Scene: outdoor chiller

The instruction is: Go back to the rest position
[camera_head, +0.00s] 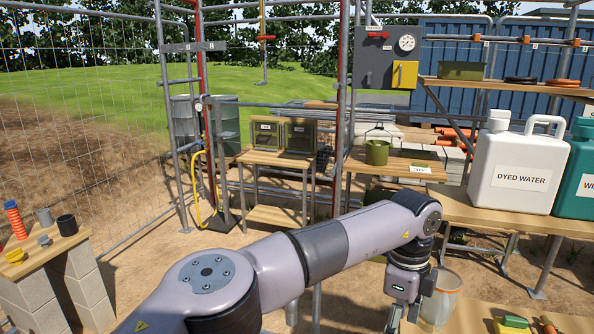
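My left arm comes in from the lower left and stretches across the front to the right, bending down at the wrist. My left gripper (405,305) points down at the lower right, beside a clear bucket. Its fingertips run to the bottom edge of the picture, so I cannot tell whether it is open or holds anything. My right gripper is not in view.
The clear bucket (443,297) stands close to the right of my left gripper. A white "DYED WATER" jug (519,160) and a teal jug (577,170) stand on the right bench. A green bucket (377,152) is behind. Small green and yellow items (513,325) lie at lower right. A block-supported table (45,258) is left.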

